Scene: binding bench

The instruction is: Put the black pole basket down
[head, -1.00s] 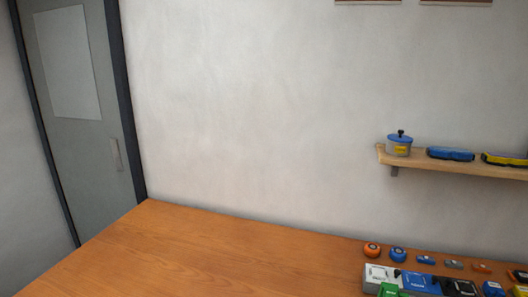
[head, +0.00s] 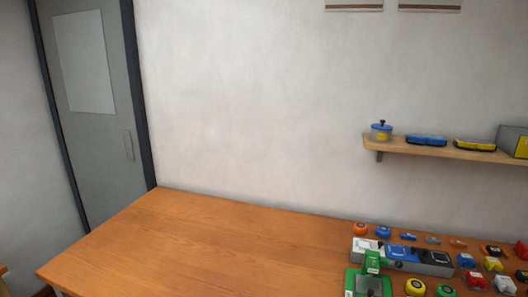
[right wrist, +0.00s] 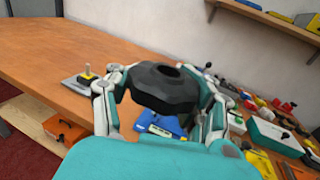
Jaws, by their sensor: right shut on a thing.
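The black pole basket (right wrist: 158,88) is a dark, faceted round piece with a hole in its top. It shows in the right wrist view, between the fingers of my right gripper (right wrist: 160,98), which is shut on it. It appears to be held above the wooden bench (right wrist: 75,40), though the gap beneath it is hard to judge. Neither the basket nor either gripper shows in the head view. My left gripper is in neither view.
The left of the bench (head: 180,235) is bare in the head view. Its right side is crowded with small coloured parts and a green device (head: 370,272). A wall shelf (head: 440,149) hangs behind. A grey plate with a yellow knob (right wrist: 87,74) lies left of my right gripper.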

